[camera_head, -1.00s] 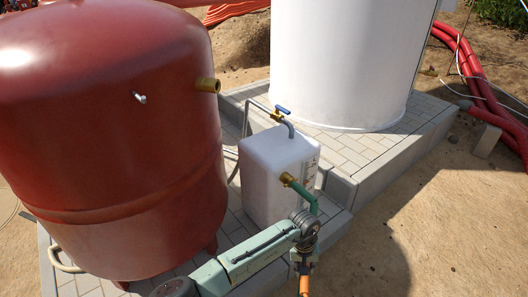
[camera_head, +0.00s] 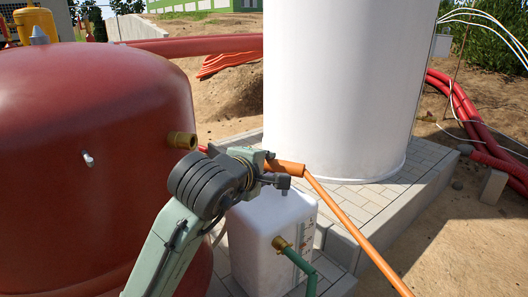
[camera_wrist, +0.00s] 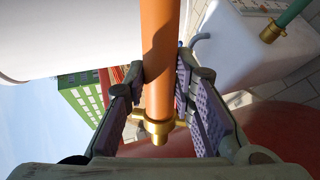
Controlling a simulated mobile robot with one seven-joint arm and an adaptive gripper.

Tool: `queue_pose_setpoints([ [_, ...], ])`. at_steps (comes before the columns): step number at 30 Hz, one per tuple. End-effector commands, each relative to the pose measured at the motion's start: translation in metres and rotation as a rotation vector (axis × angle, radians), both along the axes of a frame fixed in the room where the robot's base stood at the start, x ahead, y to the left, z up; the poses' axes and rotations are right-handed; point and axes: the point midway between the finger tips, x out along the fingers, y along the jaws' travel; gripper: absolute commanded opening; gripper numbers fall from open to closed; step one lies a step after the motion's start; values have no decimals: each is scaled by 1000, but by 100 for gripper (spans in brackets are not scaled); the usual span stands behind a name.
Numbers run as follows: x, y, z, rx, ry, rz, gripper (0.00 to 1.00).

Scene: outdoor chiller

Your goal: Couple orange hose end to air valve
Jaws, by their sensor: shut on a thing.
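My gripper (camera_head: 272,166) is shut on the orange hose (camera_head: 345,222), close to its end, and holds it raised above the white box (camera_head: 262,232). In the wrist view the hose (camera_wrist: 160,45) runs between the padded fingers (camera_wrist: 160,80), and its brass end fitting (camera_wrist: 159,127) points toward the palm side. A brass stub (camera_head: 181,140) sticks out of the red tank (camera_head: 90,200), left of my gripper and apart from the hose end. A blue-handled valve seen earlier on the box top is hidden behind my arm. I cannot tell which of these is the air valve.
A green hose (camera_head: 303,267) joins a brass fitting (camera_head: 281,243) on the box front; both also show in the wrist view. A large white tank (camera_head: 345,80) stands behind on a paved plinth (camera_head: 400,185). Bare ground lies to the right.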

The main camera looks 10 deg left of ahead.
Motion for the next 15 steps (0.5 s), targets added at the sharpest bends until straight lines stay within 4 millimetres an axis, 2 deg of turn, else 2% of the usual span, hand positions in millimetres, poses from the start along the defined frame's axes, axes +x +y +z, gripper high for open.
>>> queue_pose_setpoints([
  [1, -10, 5, 13, 1, -33, 26, 0],
  [3, -20, 10, 26, -4, -60, 52, 0],
  [6, -27, 13, 36, -8, -80, 69, 0],
  [15, -29, 14, 38, -9, -83, 73, 0],
])
